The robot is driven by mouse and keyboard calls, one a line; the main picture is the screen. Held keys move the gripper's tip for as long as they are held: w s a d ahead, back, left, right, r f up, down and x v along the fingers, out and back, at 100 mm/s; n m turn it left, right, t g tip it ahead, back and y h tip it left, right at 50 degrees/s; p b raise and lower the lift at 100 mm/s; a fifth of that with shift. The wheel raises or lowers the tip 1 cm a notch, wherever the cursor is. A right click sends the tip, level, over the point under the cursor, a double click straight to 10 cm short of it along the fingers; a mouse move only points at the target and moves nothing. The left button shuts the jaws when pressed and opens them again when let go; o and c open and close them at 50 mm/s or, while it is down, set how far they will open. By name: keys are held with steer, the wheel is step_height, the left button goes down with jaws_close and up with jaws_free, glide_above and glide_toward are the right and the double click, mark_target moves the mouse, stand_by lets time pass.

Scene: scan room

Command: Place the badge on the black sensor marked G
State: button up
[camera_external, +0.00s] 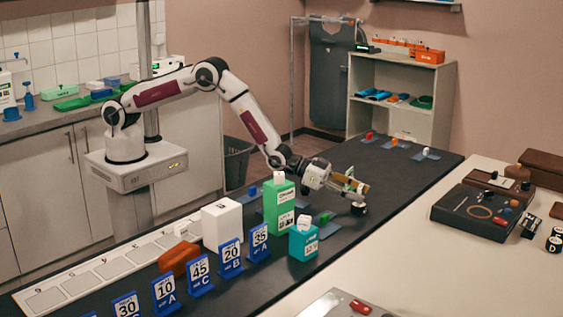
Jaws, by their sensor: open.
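My gripper (350,191) is at the end of my arm, low over the black table top right of the middle. It is open. A small yellowish part and a green part show at its fingers; I cannot tell whether either is the badge. A small dark object with a pale top (358,208) is just below the fingers; whether they touch is unclear. No mark G can be read anywhere, so I cannot tell which thing is the black sensor.
A green box (279,208), a teal box (303,243) and a white box (222,226) stand left of my gripper. Several blue number stands (199,275) line the front. A dark tray (483,211) lies on the pale counter at right. The black table beyond my gripper has free room.

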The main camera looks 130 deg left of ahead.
steer(key=v, duration=1.1)
stand_by(0.4)
steer(key=shift+r, duration=0.1)
stand_by(0.7)
steer(key=s+d+r+m+g+h, duration=0.1)
steer(key=s+d+r+g+h, duration=0.1)
steer(key=s+d+r, duration=0.65)
steer(key=s+d+r+m+g+h, duration=0.1)
steer(key=s+d+r+g, duration=0.1)
steer(key=s+d+r, duration=0.6)
steer(key=s+d+r+g, duration=0.1)
steer(key=s+d, duration=0.3)
steer(key=s, duration=0.5)
steer(key=s+d+r+m+g+h, duration=0.1)
steer(key=s+d, duration=0.3)
steer(key=s, duration=0.6)
steer(key=s+d+r+m+g+h, duration=0.1)
steer(key=s+d, duration=0.3)
steer(key=s, duration=0.6)
steer(key=shift+s+r+g, duration=0.2)
steer(key=shift+r+g, duration=0.3)
steer(key=shift+r, duration=0.05)
steer(key=shift+d, duration=0.1)
